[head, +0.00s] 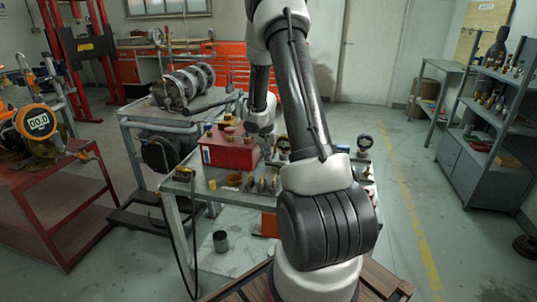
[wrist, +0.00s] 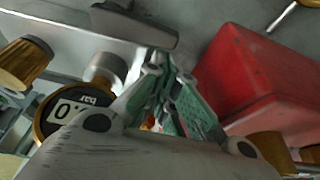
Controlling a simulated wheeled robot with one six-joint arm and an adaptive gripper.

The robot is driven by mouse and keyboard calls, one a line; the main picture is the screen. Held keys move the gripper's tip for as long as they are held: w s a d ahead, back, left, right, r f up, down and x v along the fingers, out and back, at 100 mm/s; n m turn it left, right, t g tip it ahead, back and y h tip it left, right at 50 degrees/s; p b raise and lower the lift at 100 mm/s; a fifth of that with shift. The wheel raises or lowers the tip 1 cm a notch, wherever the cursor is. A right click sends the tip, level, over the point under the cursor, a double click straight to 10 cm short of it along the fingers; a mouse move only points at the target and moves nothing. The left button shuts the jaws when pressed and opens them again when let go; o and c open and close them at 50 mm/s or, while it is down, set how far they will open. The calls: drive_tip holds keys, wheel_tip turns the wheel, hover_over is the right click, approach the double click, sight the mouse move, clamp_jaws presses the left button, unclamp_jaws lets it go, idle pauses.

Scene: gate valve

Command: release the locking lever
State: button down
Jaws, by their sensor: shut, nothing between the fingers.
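I cannot tell for certain which part is the locking lever. In the head view a flanged valve assembly (head: 190,80) lies on a grey cart at the left of centre, and a long dark bar (head: 215,102) sticks out from it to the right. My gripper (head: 266,143) points down beside the red box on the middle bench, apart from that bar. In the wrist view my gripper (wrist: 168,75) has its green fingers together at the tips, with nothing held. A grey metal bar (wrist: 135,25) lies beyond the fingertips there.
A red box (head: 230,150) stands on the bench; it fills the right of the wrist view (wrist: 265,75). A brass-rimmed gauge (wrist: 75,110) is close left of the fingers. Small fittings crowd the bench. A red cart (head: 60,190) stands left and shelves (head: 490,130) right.

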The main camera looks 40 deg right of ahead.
sight(267, 164)
drive_tip(key=shift+s+a+n, duration=0.1)
drive_tip(key=shift+a+n, duration=0.25)
drive_tip(key=shift+n, duration=0.35)
drive_tip(key=a+n, duration=0.1)
drive_tip(key=n+y, duration=0.1)
drive_tip(key=n, duration=0.1)
drive_tip(key=shift+s+a+t, duration=0.35)
drive_tip(key=shift+s+t, duration=0.05)
drive_tip(key=n, duration=0.1)
drive_tip(key=s+a+n, duration=0.1)
drive_tip(key=n+y, duration=0.1)
drive_tip(key=shift+s+a+n+t, duration=0.2)
drive_tip(key=shift+s+n+t, duration=0.05)
drive_tip(key=shift+n+t, duration=0.05)
drive_tip(key=s+n, duration=0.1)
drive_tip(key=n, duration=0.1)
drive_tip(key=a+n+y, duration=0.1)
drive_tip(key=shift+s+n, duration=0.4)
drive_tip(key=s+n, duration=0.1)
drive_tip(key=s+n+y, duration=0.1)
drive_tip(key=n, duration=0.1)
drive_tip(key=shift+a+n+y, duration=0.3)
drive_tip(key=shift+a, duration=0.05)
